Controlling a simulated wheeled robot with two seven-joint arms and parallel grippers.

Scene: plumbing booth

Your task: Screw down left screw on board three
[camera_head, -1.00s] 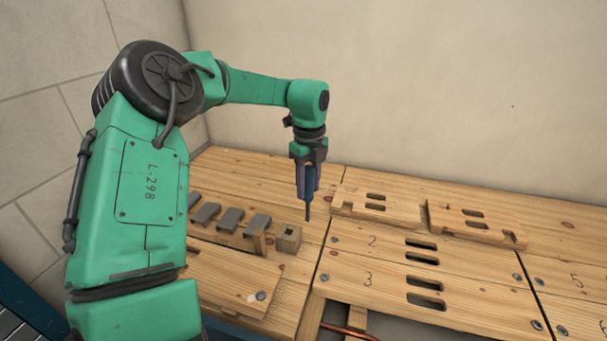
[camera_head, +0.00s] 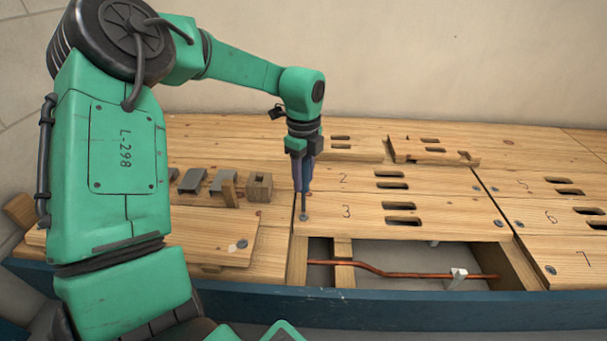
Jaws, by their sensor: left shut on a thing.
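Board three (camera_head: 365,222) is a wooden plank marked 3 with two slots, lying at the front of the boards beside the open gap. Its left screw (camera_head: 304,218) is at the board's left end, under the tip of a screwdriver (camera_head: 303,207). My left gripper (camera_head: 303,153) points straight down and is shut on the screwdriver's dark blue handle. The tip appears to meet the screw head; whether it is seated cannot be told. A right screw (camera_head: 499,223) shows at the board's other end. My right gripper is not in view.
An open gap with a copper pipe (camera_head: 400,274) and joists lies in front of board three. Board two (camera_head: 360,181) lies behind it. Grey metal brackets (camera_head: 221,181) and a wooden block (camera_head: 259,187) stand to the left. A loose plank (camera_head: 195,240) lies front left.

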